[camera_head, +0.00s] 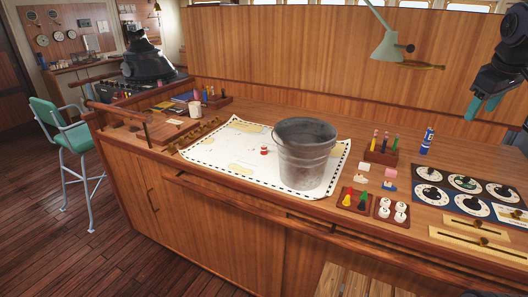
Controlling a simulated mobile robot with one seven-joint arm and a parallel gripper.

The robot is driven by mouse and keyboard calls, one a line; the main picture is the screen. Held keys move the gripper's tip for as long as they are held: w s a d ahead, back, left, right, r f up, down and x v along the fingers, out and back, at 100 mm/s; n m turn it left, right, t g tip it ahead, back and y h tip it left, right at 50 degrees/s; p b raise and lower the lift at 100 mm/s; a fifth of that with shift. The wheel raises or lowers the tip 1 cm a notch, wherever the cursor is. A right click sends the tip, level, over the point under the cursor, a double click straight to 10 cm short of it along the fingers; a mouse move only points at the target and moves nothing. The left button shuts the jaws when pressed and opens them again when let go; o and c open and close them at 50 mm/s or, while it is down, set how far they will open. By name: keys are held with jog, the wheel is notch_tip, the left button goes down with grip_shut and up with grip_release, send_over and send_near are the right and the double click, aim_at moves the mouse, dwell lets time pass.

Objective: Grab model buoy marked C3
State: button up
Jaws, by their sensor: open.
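No C3 marking is readable at this size. Small coloured buoy-like pieces in red, green and yellow stand in a wooden tray (343,206) on the counter, right of a metal bucket (305,160). A small red and white piece (264,150) sits on the chart (222,150), left of the bucket. I cannot tell which piece, if any, is C3. The bucket hides part of the chart behind it. My gripper (504,112), with teal fingers, is open and empty at the upper right, above the counter and well away from these pieces.
A tray with white round pieces (392,210), a pencil holder (380,155), a blue can (427,140) and dial panels (463,184) crowd the right side. A green lamp (388,48) hangs over the back. A green stool (72,136) stands left on clear floor.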

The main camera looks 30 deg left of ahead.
jog(key=w+a+r+n, duration=0.2)
jog(key=w+a+n, duration=0.3)
jog(key=w+a, duration=0.25)
jog(key=n+t+y, duration=0.1)
jog(key=n, duration=2.3)
send_over(264, 146)
jog(key=s+d, duration=0.1)
jog(key=s, duration=0.5)
notch_tip(264, 146, down, 10)
jog(key=w+f, duration=0.1)
jog(key=f, duration=0.7)
jog(key=w+f, duration=0.1)
jog(key=f, duration=0.7)
jog(key=w+f, duration=0.1)
jog(key=f, duration=0.8)
jog(key=shift+a, duration=0.35)
jog(key=shift+w+x, duration=0.2)
jog(key=shift+x, duration=2.55)
jog(key=shift+d+r, duration=0.1)
jog(key=c, duration=1)
